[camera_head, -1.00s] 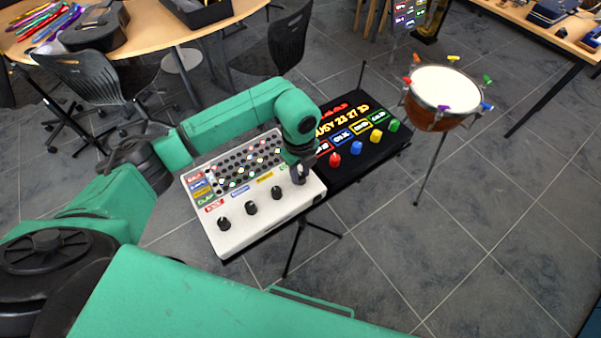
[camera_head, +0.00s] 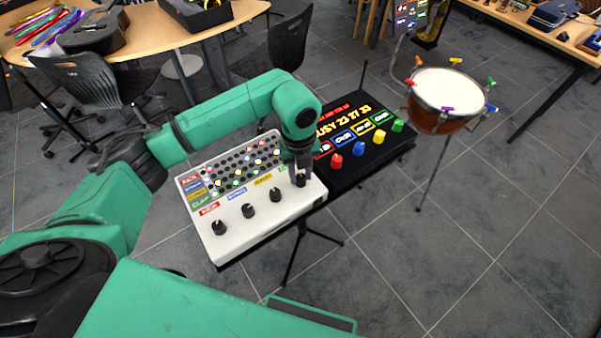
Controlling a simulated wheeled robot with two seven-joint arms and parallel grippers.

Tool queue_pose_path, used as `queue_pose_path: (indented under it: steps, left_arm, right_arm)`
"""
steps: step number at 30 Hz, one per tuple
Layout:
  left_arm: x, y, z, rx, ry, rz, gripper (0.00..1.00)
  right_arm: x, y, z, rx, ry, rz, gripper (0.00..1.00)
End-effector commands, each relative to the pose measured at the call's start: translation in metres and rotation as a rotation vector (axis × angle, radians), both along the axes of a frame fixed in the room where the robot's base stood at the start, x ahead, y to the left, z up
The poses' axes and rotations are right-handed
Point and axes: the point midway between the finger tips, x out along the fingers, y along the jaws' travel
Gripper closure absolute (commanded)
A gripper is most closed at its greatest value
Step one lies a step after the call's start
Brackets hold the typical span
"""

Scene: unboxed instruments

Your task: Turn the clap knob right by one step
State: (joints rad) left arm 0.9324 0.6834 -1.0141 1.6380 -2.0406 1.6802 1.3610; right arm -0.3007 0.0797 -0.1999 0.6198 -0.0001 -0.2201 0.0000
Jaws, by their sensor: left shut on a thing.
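The white drum-machine panel (camera_head: 250,236) stands below centre, with a row of black knobs along its front edge. Three knobs (camera_head: 219,227) (camera_head: 248,210) (camera_head: 276,194) stand free, under red, blue and yellow labels. My left gripper (camera_head: 300,173) points down at the right end of the row, by a mostly hidden green label. It is shut on the rightmost black knob (camera_head: 301,181), which matches the green CLAP row label (camera_head: 201,203). The fingers hide most of this knob, so its pointer cannot be read. My right gripper is not in view.
A black console (camera_head: 374,163) with lit text and red, blue, yellow and green knobs adjoins the panel on the right. A kettle drum (camera_head: 437,122) with coloured pegs stands farther right. A round table (camera_head: 150,46) and chairs are behind. The floor at the lower right is clear.

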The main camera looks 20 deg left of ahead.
Motion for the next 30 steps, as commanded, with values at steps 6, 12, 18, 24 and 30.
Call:
queue_pose_path:
  steps: [6,12,18,24,30]
  left_arm:
    - [0.001,0.000,0.003,-0.004,-0.005,0.002,0.52]
    - [0.001,0.000,0.002,-0.002,-0.002,0.002,0.37]
    - [0.001,0.000,0.003,-0.001,-0.003,0.002,0.37]
    - [0.001,0.001,0.034,-0.003,-0.008,0.001,0.37]
    - [0.000,0.002,0.093,-0.003,-0.010,0.000,0.37]
  right_arm:
    - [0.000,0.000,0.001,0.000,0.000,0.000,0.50]
    - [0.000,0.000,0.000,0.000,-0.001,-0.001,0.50]
    - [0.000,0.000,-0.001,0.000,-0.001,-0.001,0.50]
    - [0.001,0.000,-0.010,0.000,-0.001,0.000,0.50]
    - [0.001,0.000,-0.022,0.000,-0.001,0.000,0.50]
